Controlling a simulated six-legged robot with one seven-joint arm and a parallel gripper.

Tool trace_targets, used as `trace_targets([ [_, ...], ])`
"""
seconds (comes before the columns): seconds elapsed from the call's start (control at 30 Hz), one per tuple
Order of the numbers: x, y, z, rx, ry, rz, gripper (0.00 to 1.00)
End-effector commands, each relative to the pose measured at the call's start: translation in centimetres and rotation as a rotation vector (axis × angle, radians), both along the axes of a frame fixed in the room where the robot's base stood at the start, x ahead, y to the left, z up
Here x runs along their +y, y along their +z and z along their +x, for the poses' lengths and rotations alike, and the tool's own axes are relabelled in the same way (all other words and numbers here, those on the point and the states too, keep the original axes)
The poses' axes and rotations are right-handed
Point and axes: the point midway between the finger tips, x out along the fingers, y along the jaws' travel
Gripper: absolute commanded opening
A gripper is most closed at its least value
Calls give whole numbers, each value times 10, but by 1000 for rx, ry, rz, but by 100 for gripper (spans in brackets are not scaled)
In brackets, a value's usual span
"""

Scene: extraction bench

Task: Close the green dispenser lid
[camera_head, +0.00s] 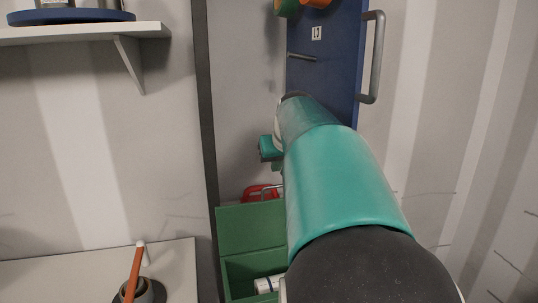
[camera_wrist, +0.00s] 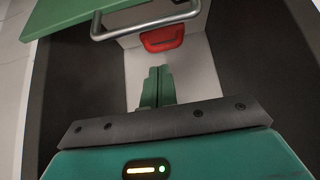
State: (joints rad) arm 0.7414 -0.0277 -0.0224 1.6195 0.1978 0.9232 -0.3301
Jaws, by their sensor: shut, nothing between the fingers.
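The green dispenser (camera_head: 236,275) stands low in the head view, left of my arm. Its green lid (camera_head: 250,228) is raised at the back, so the box is open at the front. My arm hides the dispenser's right side in the head view.
A red object (camera_wrist: 163,39) is on the pale surface beyond my fingers. A white item (camera_head: 268,284) lies in the dispenser. A blue door (camera_head: 335,75) with a handle is above. A bench (camera_head: 60,280) with a pot (camera_head: 145,291) is left, under a wall shelf (camera_head: 85,33).

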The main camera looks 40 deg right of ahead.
Motion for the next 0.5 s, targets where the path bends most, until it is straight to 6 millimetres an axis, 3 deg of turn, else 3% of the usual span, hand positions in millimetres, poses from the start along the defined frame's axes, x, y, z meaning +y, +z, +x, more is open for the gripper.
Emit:
trace_targets([
  [0.03,-2,-8,5,1,0,2,0],
  [0.23,11,-13,-18,-2,-1,-1,0],
  [0.5,18,-18,-29,0,-2,-1,0],
])
